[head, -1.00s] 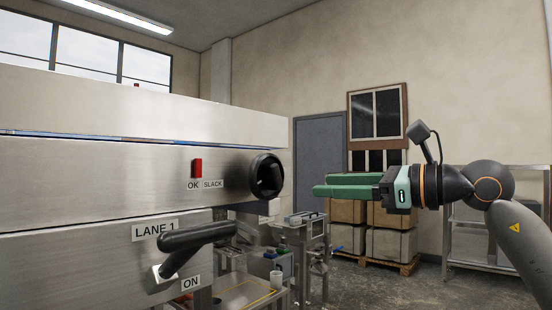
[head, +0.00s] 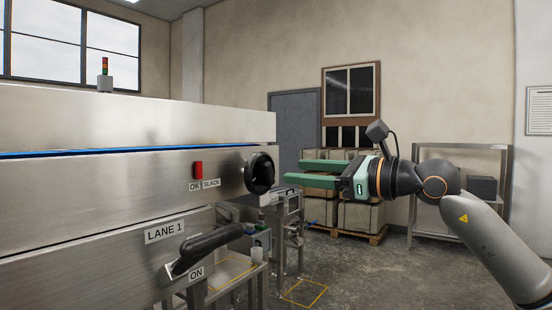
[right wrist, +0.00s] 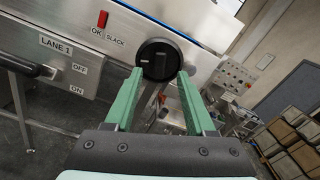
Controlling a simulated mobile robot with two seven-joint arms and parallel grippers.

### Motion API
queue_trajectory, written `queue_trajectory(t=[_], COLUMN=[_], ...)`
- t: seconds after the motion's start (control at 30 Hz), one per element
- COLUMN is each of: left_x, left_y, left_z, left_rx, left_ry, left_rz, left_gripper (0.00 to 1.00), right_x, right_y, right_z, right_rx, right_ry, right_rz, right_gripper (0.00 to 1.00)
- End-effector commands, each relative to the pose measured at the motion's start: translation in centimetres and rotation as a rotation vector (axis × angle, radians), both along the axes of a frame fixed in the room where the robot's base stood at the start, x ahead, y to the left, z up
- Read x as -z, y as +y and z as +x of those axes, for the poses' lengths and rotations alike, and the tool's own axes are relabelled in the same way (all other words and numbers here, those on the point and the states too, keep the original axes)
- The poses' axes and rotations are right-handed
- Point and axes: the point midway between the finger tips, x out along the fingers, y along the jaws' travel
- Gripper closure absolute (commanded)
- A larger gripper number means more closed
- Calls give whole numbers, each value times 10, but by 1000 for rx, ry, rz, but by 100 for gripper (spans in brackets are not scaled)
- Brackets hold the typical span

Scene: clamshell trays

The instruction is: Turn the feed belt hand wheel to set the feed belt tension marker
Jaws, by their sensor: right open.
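The black hand wheel (head: 259,173) sits at the right end of the steel machine's front panel. It also shows in the right wrist view (right wrist: 158,59), just beyond and between my fingertips. The red tension marker (head: 198,169) stands above the OK and SLACK labels (head: 204,185), nearer the OK label; it also shows in the right wrist view (right wrist: 102,19). My right gripper (head: 302,171) is open and empty, its green fingers pointing at the wheel. In the head view there is a gap between fingertips and wheel. My left gripper is not in view.
A black lever handle (head: 212,240) juts from the panel below, near the LANE 1 (head: 164,231) and ON labels. Stacked boxes on a pallet (head: 360,218) and a metal shelf (head: 460,148) stand behind my right arm. Open floor lies at the lower right.

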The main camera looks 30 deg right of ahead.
Motion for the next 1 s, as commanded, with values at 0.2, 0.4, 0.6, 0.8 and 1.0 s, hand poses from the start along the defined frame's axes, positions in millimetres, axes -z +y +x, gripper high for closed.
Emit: queue_trajectory(t=[0.2, 0.4, 0.6, 0.8, 1.0], left_x=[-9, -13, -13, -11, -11], left_y=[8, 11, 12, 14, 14], left_z=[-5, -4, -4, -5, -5], left_rx=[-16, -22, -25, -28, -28], left_ry=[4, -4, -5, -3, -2], left_rz=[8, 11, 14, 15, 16], left_gripper=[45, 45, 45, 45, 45], right_x=[-4, -2, 0, 0, 0], right_y=[16, 23, 25, 25, 25], right_z=[37, 56, 61, 61, 61], right_rx=[-3, 1, 2, 2, 2], right_ry=[-2, 0, -1, -1, -1], right_rz=[4, 2, 0, 0, 0], right_gripper=[45, 45, 45, 47, 70])
